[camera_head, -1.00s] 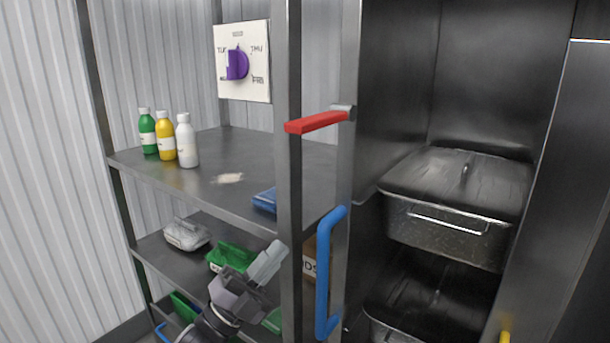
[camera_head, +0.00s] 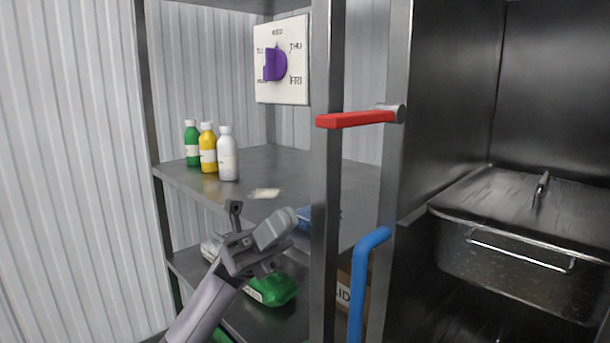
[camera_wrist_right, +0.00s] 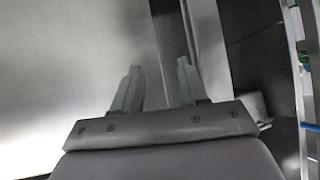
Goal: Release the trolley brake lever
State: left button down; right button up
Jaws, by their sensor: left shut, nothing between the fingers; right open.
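The red brake lever (camera_head: 355,119) sticks out level to the left from a grey pivot on the metal upright, in the head view. The blue handle (camera_head: 361,285) of the trolley runs down the same upright below it. My left gripper (camera_head: 272,230) is shut and empty, below and left of the red lever and apart from it, in front of the shelf rack. My right gripper (camera_wrist_right: 157,70) is open and empty in the right wrist view, in front of a plain metal surface. The lever does not show in that view.
The rack's front post (camera_head: 326,200) stands between my left gripper and the blue handle. Green, yellow and white bottles (camera_head: 227,155) stand on the upper shelf (camera_head: 300,165). A dial with a purple knob (camera_head: 275,64) hangs behind. A lidded metal pan (camera_head: 520,255) sits right.

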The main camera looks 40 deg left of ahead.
pick_arm(q)
jog(key=p, duration=0.3)
send_near(363, 118)
jog(key=s+d, duration=0.2)
jog(key=d, duration=0.1)
jog(key=shift+s+a+r+t+p, duration=0.15)
jog(key=shift+r+p, duration=0.2)
jog(key=shift+r, duration=0.45)
jog(key=shift+d+r+t+p, duration=0.15)
jog(key=shift+r+p, duration=0.15)
jog(key=shift+r, duration=0.5)
jog(key=shift+a+r+n, duration=0.1)
jog(key=shift+n, duration=0.3)
